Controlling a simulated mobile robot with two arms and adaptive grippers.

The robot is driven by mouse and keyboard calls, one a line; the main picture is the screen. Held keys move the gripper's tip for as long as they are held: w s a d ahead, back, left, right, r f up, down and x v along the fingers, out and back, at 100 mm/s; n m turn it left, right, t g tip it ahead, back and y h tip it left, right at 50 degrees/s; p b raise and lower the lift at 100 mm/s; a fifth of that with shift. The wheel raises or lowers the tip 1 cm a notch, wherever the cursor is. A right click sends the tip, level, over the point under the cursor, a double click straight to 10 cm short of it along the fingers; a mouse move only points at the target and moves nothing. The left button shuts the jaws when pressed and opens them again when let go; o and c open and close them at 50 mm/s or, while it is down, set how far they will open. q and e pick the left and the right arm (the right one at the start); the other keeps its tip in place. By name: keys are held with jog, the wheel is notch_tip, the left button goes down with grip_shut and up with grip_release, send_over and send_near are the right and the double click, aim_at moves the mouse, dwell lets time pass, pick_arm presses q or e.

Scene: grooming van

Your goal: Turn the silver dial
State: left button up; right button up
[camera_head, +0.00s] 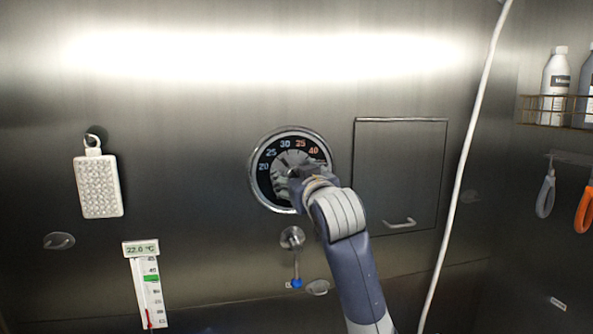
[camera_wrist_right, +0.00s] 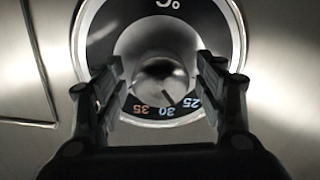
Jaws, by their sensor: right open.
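The silver dial (camera_head: 262,192) is a round wall dial with a chrome rim and a black face marked 20, 25, 30, 35 and 40. My right gripper (camera_head: 291,173) is in front of its centre and covers the middle and lower right of it. In the right wrist view the dial's silver centre knob (camera_wrist_right: 162,80) shows between the two fingers of my right gripper (camera_wrist_right: 163,78). The fingers are apart, one on each side of the knob. I cannot tell whether they touch it. The left gripper is not in view.
A square panel with a handle (camera_head: 400,150) is right of the dial. A small valve (camera_head: 292,238) with a blue tip is below it. A white hose (camera_head: 468,150) hangs at the right. A thermometer (camera_head: 146,290) and a white brush (camera_head: 98,187) are at the left.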

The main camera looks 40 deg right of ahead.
jog(key=shift+w+d, duration=0.1)
jog(key=shift+w, duration=0.1)
jog(key=c, duration=1.1)
jog(key=shift+o, duration=0.2)
jog(key=m, duration=0.4)
jog(key=shift+m, duration=0.3)
jog(key=o, duration=1.1)
jog(key=shift+c, duration=0.2)
